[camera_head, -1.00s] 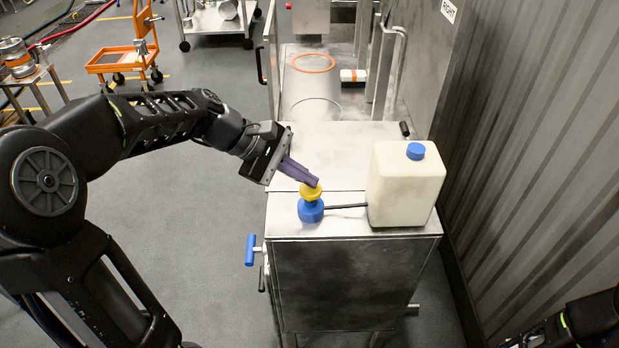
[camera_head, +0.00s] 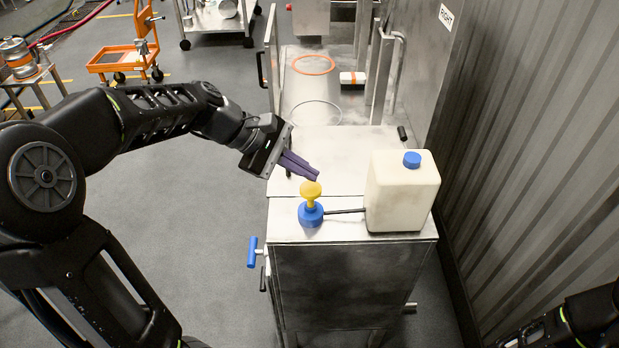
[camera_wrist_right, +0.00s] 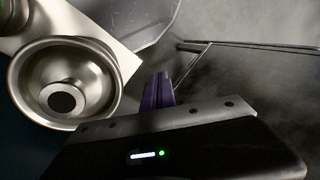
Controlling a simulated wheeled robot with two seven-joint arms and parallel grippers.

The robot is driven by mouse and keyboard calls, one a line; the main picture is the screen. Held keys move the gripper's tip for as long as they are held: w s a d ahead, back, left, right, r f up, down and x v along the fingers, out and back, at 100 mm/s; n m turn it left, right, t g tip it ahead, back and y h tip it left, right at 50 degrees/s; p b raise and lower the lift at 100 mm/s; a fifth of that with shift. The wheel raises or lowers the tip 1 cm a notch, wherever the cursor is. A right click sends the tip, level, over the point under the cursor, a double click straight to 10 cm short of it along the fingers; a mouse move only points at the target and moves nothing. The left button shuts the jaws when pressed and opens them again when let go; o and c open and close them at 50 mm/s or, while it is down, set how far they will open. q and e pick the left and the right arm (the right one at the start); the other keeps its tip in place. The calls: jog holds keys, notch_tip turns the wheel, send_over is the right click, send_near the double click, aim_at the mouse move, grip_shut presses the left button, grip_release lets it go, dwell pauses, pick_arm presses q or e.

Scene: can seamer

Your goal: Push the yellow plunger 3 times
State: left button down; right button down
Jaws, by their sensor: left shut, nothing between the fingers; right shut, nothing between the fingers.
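The yellow plunger (camera_head: 311,191) stands upright in its blue base (camera_head: 311,214) on the front left of the metal cabinet top. More of its yellow stem shows below the cap now. My left gripper (camera_head: 313,176) has purple fingers that are shut and empty, pointing down to the right. The fingertips are just above and behind the plunger cap in the head view; a small gap seems to show. My right gripper (camera_wrist_right: 158,88) shows in the right wrist view with its purple fingers together and nothing between them. Only part of my right arm shows in the head view.
A white jug (camera_head: 402,195) with a blue cap stands right of the plunger, joined to the base by a dark tube (camera_head: 345,211). A blue handle (camera_head: 252,251) sticks out at the cabinet's left side. A corrugated wall (camera_head: 545,140) is at right.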

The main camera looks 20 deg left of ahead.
aim_at(304, 187)
pick_arm(q)
jog(key=shift+r+p, duration=0.9)
jog(key=shift+r, duration=0.55)
dwell(1.4)
jog(key=shift+a, duration=0.25)
jog(key=r+n+t+y+p, duration=0.1)
jog(key=n, duration=0.1)
jog(key=n+t+y+p, duration=0.1)
jog(key=n, duration=0.1)
jog(key=d+r+n+t+y+p, duration=0.1)
jog(key=n+p, duration=0.1)
jog(key=shift+s+r, duration=0.2)
jog(key=shift+r, duration=0.15)
